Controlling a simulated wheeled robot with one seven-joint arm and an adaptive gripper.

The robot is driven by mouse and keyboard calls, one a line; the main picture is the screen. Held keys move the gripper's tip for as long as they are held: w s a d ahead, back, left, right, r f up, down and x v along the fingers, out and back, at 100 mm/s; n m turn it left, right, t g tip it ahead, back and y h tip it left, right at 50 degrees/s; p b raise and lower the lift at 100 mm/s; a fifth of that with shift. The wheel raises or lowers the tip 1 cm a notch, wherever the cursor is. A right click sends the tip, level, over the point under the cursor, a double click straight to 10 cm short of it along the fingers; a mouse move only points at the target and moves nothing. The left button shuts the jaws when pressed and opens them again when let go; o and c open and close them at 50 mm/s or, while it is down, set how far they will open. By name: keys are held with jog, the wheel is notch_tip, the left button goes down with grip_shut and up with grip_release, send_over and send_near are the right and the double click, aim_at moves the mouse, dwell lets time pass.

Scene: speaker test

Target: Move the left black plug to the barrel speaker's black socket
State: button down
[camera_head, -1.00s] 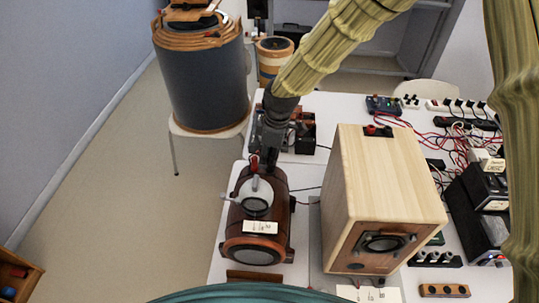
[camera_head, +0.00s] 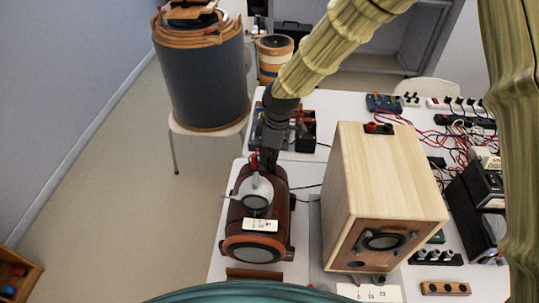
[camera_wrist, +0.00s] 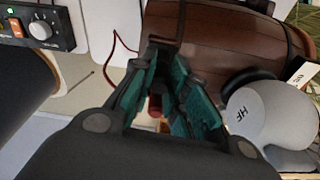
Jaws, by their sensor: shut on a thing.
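The barrel speaker (camera_head: 240,215), a brown wooden barrel on its side with a grey horn unit on top, stands on the white table's near left part. It fills the upper right of the wrist view (camera_wrist: 225,35). My gripper (camera_head: 265,165) points down at the barrel's far end. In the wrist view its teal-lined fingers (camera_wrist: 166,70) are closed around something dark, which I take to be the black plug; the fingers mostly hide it. A red piece (camera_wrist: 155,104) shows between the fingers. The black socket is not clearly visible.
A light wooden box speaker (camera_head: 375,185) with red and black terminals (camera_head: 378,128) stands right of the barrel. Red and black cables (camera_head: 455,145) tangle at the right. Small dark devices (camera_head: 303,132) stand behind my gripper. A large grey drum (camera_head: 205,80) stands at left.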

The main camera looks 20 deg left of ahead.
jog(key=shift+f, duration=0.25)
jog(key=c, duration=1.3)
grip_release()
jog(key=shift+r, duration=0.25)
jog(key=shift+r+p, duration=2.55)
jog(key=shift+r, duration=1)
